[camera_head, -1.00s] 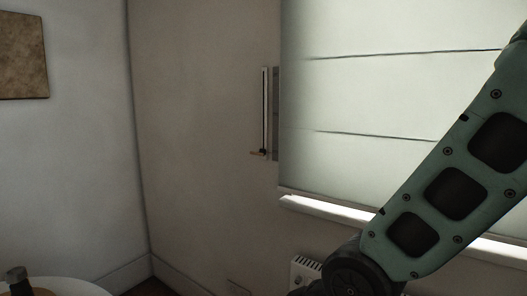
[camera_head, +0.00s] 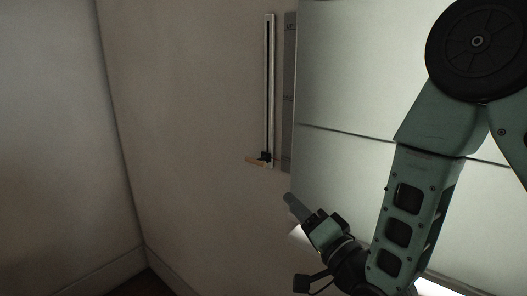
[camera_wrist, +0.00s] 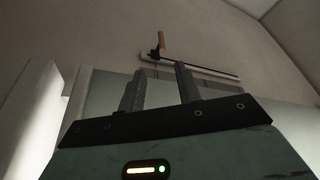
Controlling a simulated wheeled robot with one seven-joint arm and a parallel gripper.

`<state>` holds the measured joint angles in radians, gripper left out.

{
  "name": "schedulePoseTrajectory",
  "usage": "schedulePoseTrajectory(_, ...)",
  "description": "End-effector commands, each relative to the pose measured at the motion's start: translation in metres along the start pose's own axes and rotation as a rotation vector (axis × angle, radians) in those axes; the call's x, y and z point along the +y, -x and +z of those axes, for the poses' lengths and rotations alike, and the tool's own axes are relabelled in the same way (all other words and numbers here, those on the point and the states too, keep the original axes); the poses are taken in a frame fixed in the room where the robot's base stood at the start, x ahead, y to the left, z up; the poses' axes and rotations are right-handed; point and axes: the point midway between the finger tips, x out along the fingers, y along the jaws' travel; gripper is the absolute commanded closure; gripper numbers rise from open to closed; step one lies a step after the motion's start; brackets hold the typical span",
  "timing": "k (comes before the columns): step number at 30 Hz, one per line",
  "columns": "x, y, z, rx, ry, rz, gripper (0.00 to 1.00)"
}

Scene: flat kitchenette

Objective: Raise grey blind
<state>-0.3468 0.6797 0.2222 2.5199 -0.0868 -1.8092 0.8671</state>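The pale grey blind (camera_head: 360,70) hangs over the window at the right of the head view, its lower part partly hidden by my arm. On the wall left of it is an upright slider rail (camera_head: 269,85). Its small handle (camera_head: 258,160), with a light wooden tip, sits at the rail's bottom end. My gripper (camera_head: 292,200) is below and right of the handle, apart from it. In the wrist view my gripper (camera_wrist: 160,84) has its two fingers apart with nothing between them. The handle (camera_wrist: 163,44) and rail (camera_wrist: 205,67) show beyond the fingertips.
Bright light shows under the blind near my gripper. The wall (camera_head: 190,120) left of the rail is bare, and a room corner with skirting board (camera_head: 105,272) lies further left. The space between my gripper and the handle looks clear.

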Motion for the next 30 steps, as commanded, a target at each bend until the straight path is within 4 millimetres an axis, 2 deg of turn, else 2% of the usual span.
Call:
schedulePoseTrajectory(4,-0.002,-0.007,-0.002,0.009,-0.008,-0.011,0.66)
schedulePoseTrajectory(7,-0.004,-0.021,-0.003,0.009,-0.007,-0.012,0.66)
schedulePoseTrajectory(24,-0.005,-0.137,-0.004,0.008,-0.005,-0.01,0.66)
schedulePoseTrajectory(30,-0.004,-0.164,-0.003,0.008,-0.004,-0.009,0.66)
